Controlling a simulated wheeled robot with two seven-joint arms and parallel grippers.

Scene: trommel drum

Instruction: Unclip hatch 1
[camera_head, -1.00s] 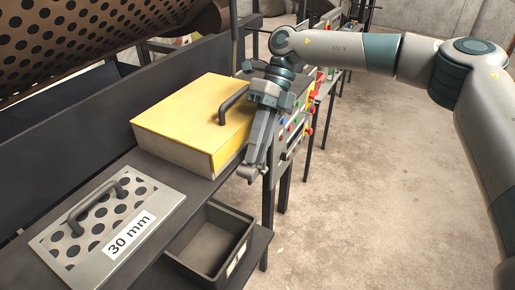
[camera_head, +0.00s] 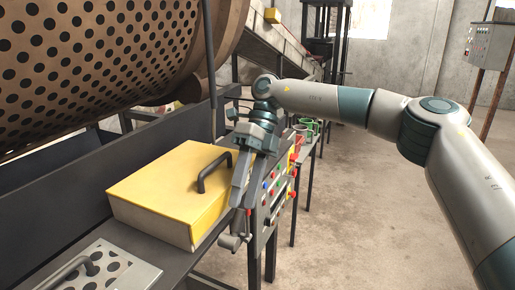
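No hatch marked 1 and no clip can be made out. The perforated brown drum (camera_head: 120,60) fills the upper left. My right gripper (camera_head: 235,240) points down at the front edge of the bench, beside the right end of the yellow-topped box (camera_head: 160,185). The box has a dark handle (camera_head: 212,172) on top, just left of the gripper. The fingers look close together, but their gap is not clear, and I see nothing held. My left gripper is not in view.
A perforated plate (camera_head: 125,268) with a handle lies at the lower left. A panel with red knobs (camera_head: 293,172) stands behind my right gripper. A conveyor (camera_head: 290,45) rises behind, and a grey control box (camera_head: 490,45) stands at far right. The floor at right is clear.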

